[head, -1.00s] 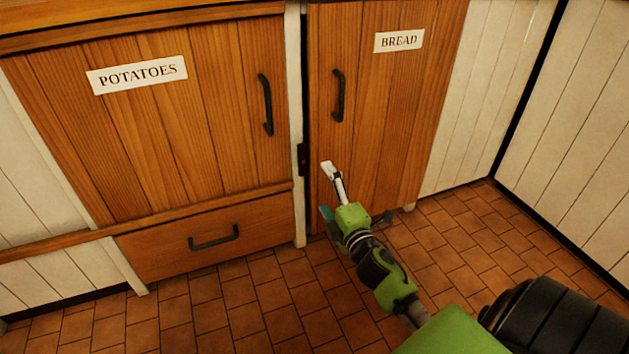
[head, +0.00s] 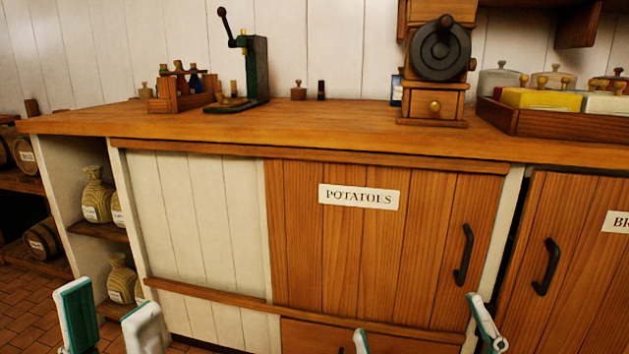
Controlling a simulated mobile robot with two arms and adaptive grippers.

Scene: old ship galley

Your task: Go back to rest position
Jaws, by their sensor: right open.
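My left gripper (head: 109,318) is at the bottom left of the head view. Its two pale, green-edged fingertips stand apart with nothing seen between them. My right gripper (head: 424,330) is at the bottom, right of centre, with its fingertips spread wide and empty. It is in front of the lower part of the wooden potatoes door (head: 340,245), and I cannot tell how far from it. The rest of both grippers and both arms is below the frame.
The wooden counter (head: 330,130) carries a grinder (head: 437,60), a dark green press (head: 255,70) and a tray (head: 560,124) of lidded boxes. The bread door (head: 575,265) is at right.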

